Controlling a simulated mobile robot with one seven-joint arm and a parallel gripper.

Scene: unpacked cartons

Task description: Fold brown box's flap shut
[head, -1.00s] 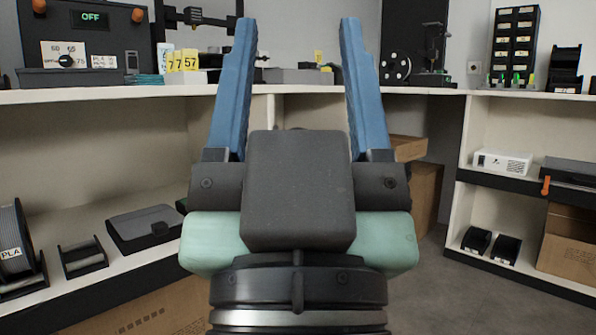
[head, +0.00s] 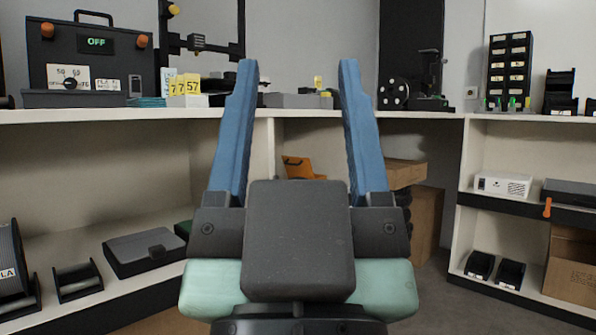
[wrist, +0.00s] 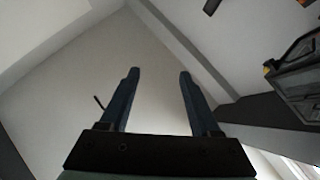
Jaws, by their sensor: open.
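My gripper (head: 294,66) is in the middle of the head view, fingers pointing up, open and empty. In the wrist view its two fingers (wrist: 159,72) stand apart against a pale ceiling or wall. A tall brown box (head: 428,225) stands on the floor in the corner, behind and right of my gripper. A brown flap or second carton (head: 405,173) shows at its top; I cannot tell which. My gripper is apart from it and partly hides it.
Another brown carton (head: 573,268) sits in the right lower shelf. Grey floor (head: 443,277) is clear between shelves.

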